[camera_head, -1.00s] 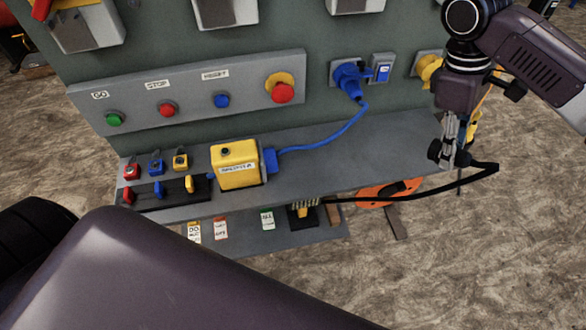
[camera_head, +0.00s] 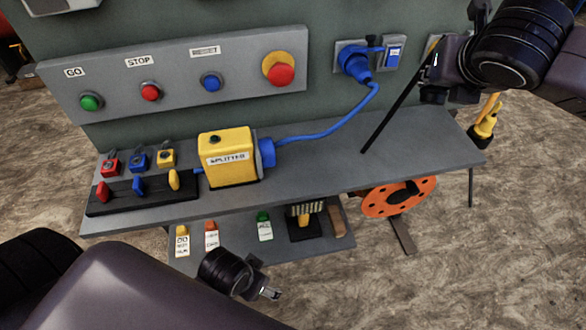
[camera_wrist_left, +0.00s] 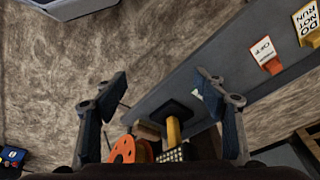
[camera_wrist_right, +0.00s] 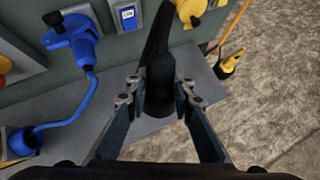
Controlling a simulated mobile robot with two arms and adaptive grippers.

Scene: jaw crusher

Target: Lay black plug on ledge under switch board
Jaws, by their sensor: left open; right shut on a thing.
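The black plug (camera_wrist_right: 160,88) is between the fingers of my right gripper (camera_wrist_right: 158,95), with a thick black cable running away from it in the right wrist view. In the head view my right gripper (camera_head: 436,80) is above the right part of the grey ledge (camera_head: 330,158), and the plug is mostly hidden there. A thin black length (camera_head: 395,117) slants from this gripper down to the ledge. The ledge runs under the switch board (camera_head: 120,70). My left gripper (camera_head: 264,286) is open and empty, low in front of the lower shelf; its spread fingers show in the left wrist view (camera_wrist_left: 165,110).
A blue plug (camera_head: 355,62) sits in a socket. A yellow plug (camera_head: 485,125) hangs at the right. An orange disc (camera_head: 375,202) is below. The ledge's right part is mostly clear.

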